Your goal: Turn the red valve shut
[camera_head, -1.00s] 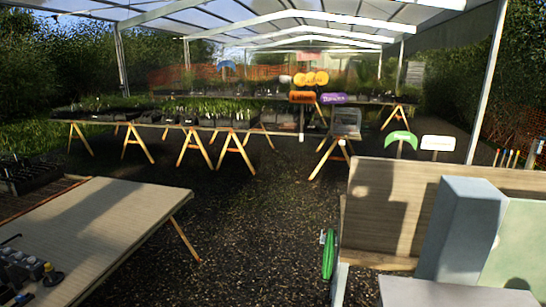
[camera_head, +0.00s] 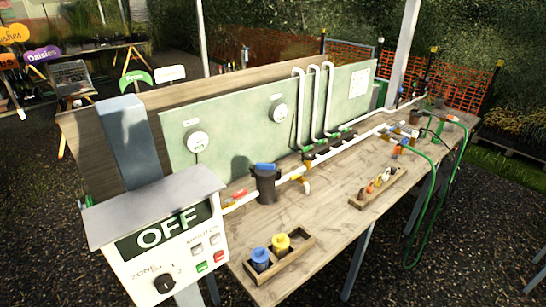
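A small red piece (camera_head: 238,194) sits at the left end of the white pipe on the wooden bench (camera_head: 335,190), between the control box and a black canister (camera_head: 267,186) with a blue top. It looks like a valve handle, but it is too small to tell its position. Small reddish and blue fittings (camera_head: 413,132) show farther along the pipe at the right; their kind is unclear. Neither of my grippers is in view.
A control box (camera_head: 165,235) reading OFF stands at the front left. A wooden tray (camera_head: 283,270) with blue and yellow parts and a wooden rack (camera_head: 366,201) of small fittings lie on the bench. A green hose (camera_head: 433,185) hangs off the right edge. Gravel lies in front.

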